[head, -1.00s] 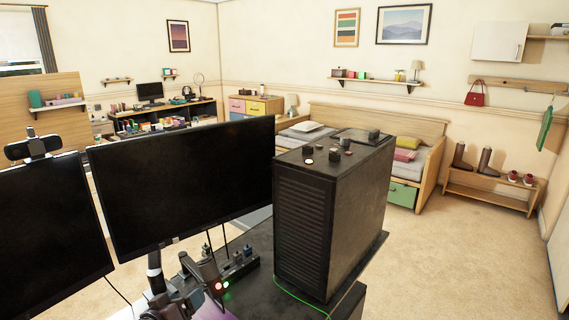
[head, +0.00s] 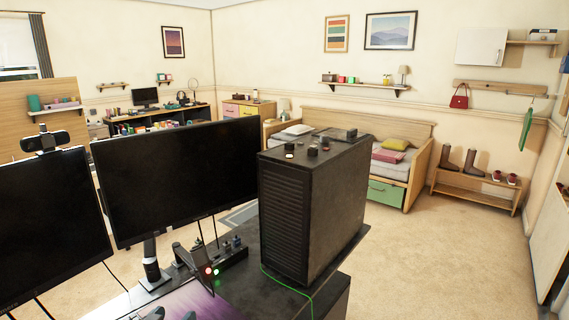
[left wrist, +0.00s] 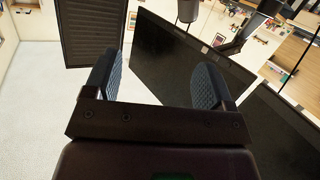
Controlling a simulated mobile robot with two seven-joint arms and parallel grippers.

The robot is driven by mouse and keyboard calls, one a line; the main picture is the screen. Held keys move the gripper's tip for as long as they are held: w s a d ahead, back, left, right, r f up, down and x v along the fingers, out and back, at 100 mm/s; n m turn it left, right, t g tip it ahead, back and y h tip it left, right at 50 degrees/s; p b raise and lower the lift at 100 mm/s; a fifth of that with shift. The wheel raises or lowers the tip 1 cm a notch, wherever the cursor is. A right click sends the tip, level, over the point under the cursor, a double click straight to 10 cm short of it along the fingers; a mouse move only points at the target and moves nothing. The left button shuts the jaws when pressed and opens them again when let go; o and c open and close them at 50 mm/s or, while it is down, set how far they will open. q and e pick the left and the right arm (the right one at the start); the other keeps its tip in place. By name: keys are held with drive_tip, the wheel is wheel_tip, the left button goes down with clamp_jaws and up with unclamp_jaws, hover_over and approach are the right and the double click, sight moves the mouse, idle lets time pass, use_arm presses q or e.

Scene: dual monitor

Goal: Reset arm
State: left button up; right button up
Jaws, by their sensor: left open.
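My left gripper (head: 172,314) barely shows at the bottom edge of the head view, in front of the monitors. In the left wrist view my left gripper (left wrist: 155,78) is open, with nothing between its two blue padded fingers. Beyond the fingers, the right-hand monitor (left wrist: 160,55) stands apart from the gripper. My right gripper is not in view.
A left monitor (head: 48,225) and a right monitor (head: 180,180) stand on the desk. Open carpet (head: 430,255) lies to the right.

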use_arm(q)
drive_tip(key=s+a+f+g+y, duration=0.1)
drive_tip(key=s+f+g, duration=0.1)
drive_tip(key=s+f, duration=0.5)
drive_tip(key=s+a+f+g+y, duration=0.1)
drive_tip(key=s+f, duration=0.6)
drive_tip(key=s, duration=1.2)
drive_tip(key=shift+a+g+y, duration=0.15)
drive_tip(key=shift+g+y, duration=0.25)
drive_tip(key=shift+y, duration=0.3)
drive_tip(key=shift+s, duration=0.1)
